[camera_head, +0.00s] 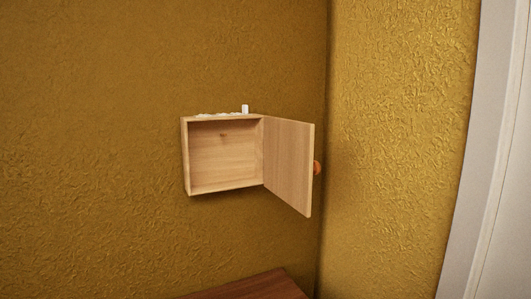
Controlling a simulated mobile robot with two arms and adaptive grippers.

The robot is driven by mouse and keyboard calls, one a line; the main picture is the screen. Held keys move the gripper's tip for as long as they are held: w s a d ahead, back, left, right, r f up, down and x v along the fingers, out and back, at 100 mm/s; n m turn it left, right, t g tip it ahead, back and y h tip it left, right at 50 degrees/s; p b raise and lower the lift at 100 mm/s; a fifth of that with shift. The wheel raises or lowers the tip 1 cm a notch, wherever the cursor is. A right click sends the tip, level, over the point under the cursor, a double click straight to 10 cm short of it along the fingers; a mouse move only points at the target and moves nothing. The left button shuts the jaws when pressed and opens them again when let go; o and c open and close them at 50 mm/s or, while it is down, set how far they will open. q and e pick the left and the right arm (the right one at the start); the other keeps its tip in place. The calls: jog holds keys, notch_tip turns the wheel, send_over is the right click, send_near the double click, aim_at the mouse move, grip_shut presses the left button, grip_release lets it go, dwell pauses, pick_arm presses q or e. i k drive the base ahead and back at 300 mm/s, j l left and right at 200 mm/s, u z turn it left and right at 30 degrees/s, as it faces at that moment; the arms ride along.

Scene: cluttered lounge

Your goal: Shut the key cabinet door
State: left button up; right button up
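The key cabinet (187,160) is a small light-wood box on the yellow-brown wall, in the middle of the head view. Its door (289,165) is hinged on the right side and stands wide open, swung out toward me. An orange-brown round knob (318,168) shows past the door's free edge, on its outer face. The inside of the cabinet looks empty apart from a small dark peg or hook on the back panel. Neither of my grippers is in view.
A small white upright object (245,109) and some low white items lie on top of the cabinet. A brown wooden surface (250,288) shows below. The wall corner is close to the door's right, and a white frame (500,150) stands at far right.

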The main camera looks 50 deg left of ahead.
aim_at(290, 167)
jog(key=u, duration=1.75)
